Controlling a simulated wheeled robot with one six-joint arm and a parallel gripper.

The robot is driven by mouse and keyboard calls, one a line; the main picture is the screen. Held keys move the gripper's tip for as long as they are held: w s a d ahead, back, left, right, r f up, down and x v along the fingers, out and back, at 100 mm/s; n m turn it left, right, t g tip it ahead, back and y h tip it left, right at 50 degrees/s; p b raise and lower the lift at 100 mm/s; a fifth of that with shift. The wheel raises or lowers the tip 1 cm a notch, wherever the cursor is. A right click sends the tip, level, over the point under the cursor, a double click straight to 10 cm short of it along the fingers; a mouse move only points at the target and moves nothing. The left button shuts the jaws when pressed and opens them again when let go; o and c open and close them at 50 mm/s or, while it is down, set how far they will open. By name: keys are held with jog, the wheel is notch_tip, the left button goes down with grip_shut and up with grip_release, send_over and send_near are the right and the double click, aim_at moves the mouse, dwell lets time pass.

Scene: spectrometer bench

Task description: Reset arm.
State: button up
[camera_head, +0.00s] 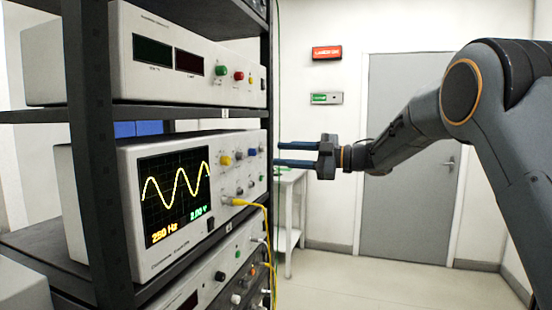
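My gripper (297,154) is at the middle of the camera_head view, at the end of my arm, which reaches in from the right. Its two dark blue fingers point left toward the rack and are apart, with nothing visible between them. The fingertips appear close to the right edge of the oscilloscope (228,160) front in the picture; I cannot tell whether they touch it. The oscilloscope screen shows a yellow wave and "250 Hz".
A black rack (88,150) on the left holds a power supply (150,60) above the oscilloscope and another instrument (215,278) below. A yellow cable (266,225) hangs at the front. A white table (288,205), a grey door (405,210) and open floor (370,290) lie behind.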

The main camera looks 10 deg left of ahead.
jog(key=shift+d, duration=0.1)
jog(key=w+d+f+m+t+h, duration=0.3)
jog(key=w+d+m+t+h, duration=0.1)
jog(key=d+m+t, duration=0.25)
jog(key=w+d+f+m+t+h, duration=0.3)
jog(key=d+m+t, duration=0.25)
jog(key=d, duration=0.25)
jog(key=s+d+f+m+g+h, duration=0.1)
jog(key=s+d+f+m+h, duration=0.25)
jog(key=d+f, duration=0.2)
jog(key=s+d+f+m+g+h, duration=0.1)
jog(key=s+d+f+m+h, duration=0.1)
jog(key=d+f+m+h, duration=0.25)
jog(key=s+d+f+m+g+h, duration=0.2)
jog(key=s+d+f, duration=0.4)
jog(key=s, duration=0.2)
jog(key=s+d+f+m+g+h, duration=0.1)
jog(key=s+d+f+g, duration=0.2)
jog(key=s+d+f, duration=0.35)
jog(key=s+f+m+g, duration=0.1)
jog(key=s+f+g, duration=0.1)
jog(key=s, duration=0.9)
jog(key=s+f+m+g, duration=0.2)
jog(key=s+f+g, duration=0.1)
jog(key=s, duration=0.8)
jog(key=shift+s+a+f+g, duration=0.2)
jog(key=shift+s+f+g, duration=0.15)
jog(key=shift+f, duration=0.55)
